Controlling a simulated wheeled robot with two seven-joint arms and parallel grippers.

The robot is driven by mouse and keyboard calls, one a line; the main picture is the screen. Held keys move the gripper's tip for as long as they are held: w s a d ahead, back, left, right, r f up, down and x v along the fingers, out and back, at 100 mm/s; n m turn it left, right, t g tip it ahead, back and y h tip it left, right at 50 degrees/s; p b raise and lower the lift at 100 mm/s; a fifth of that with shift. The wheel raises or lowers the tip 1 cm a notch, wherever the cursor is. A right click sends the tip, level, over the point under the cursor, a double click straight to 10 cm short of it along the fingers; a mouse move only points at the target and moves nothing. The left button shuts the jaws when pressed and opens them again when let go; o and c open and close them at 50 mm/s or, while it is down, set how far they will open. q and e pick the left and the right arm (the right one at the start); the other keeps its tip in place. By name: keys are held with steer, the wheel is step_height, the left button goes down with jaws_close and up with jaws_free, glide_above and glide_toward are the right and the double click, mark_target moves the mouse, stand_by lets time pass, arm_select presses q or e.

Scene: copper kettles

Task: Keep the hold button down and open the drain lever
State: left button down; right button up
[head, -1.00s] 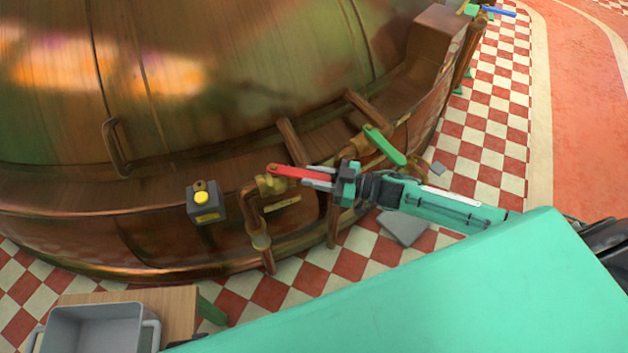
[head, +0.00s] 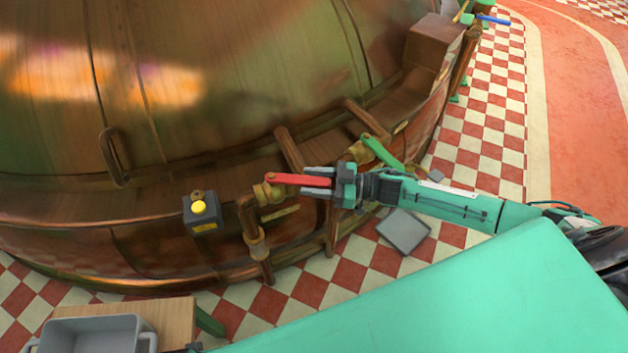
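A red lever (head: 290,179) lies almost level on a brass valve (head: 267,194) on the pipe at the kettle's front. My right gripper (head: 318,182) has its fingers on either side of the red lever's free end. I cannot tell whether they grip it. A green lever (head: 380,149) sits on another brass valve behind my gripper, apart from it. A yellow button (head: 199,208) tops a dark grey box (head: 201,223) left of the red lever. Nothing touches the button. No labels are readable, so which lever is the drain lever is unclear. My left gripper is not in view.
The big copper kettle (head: 230,80) fills the back. A grey tub (head: 90,337) stands on a wooden bench (head: 175,313) at the lower left. A grey plate (head: 404,232) lies on the checkered floor below my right arm. Brown pipes surround the valves.

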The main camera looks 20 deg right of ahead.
steer(key=shift+d, duration=0.1)
steer(key=shift+s+d, duration=0.15)
steer(key=shift+d, duration=0.1)
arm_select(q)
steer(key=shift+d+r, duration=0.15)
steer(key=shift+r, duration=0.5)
arm_select(e)
steer(key=v, duration=0.6)
steer(key=shift+s+d, duration=0.2)
steer(key=shift+d, duration=0.15)
